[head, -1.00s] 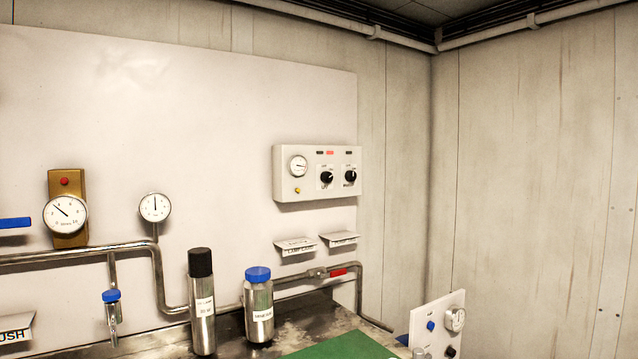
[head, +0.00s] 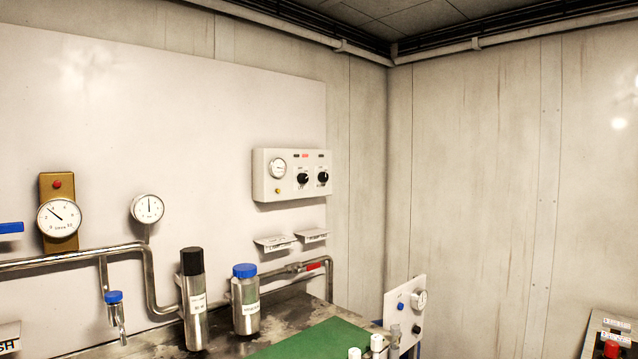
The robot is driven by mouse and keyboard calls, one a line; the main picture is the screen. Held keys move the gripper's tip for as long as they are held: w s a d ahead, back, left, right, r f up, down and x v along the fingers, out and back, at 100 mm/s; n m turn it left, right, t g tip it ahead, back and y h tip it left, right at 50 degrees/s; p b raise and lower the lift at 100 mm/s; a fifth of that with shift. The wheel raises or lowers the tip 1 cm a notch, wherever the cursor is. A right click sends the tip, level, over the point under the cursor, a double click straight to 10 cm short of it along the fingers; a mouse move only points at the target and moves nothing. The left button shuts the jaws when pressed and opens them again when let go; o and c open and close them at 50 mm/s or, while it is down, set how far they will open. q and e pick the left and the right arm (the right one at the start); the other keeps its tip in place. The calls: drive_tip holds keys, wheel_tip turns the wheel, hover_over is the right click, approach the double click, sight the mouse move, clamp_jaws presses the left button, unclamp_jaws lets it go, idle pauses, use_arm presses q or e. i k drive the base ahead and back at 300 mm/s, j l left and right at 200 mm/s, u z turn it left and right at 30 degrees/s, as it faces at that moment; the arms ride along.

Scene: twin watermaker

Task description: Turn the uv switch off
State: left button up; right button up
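A white control box (head: 292,175) hangs on the wall panel in the middle of the head view. It has a round gauge (head: 278,168), a small yellow lamp or button, a left black knob (head: 303,177) and a right black knob (head: 322,177). Small labels sit above the knobs, one of them red, but they are too small to read. I cannot tell which knob is the UV switch. Neither of my grippers is in view.
A metal bench with a green mat (head: 318,343) lies below the box. A black-capped cylinder (head: 193,300) and a blue-capped bottle (head: 245,300) stand on it. A small white panel (head: 405,308) stands at right. A panel with a red button (head: 611,349) is at the lower right.

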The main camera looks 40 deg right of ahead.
sight(302, 178)
drive_tip(key=j+z, duration=0.15)
drive_tip(key=z, duration=1)
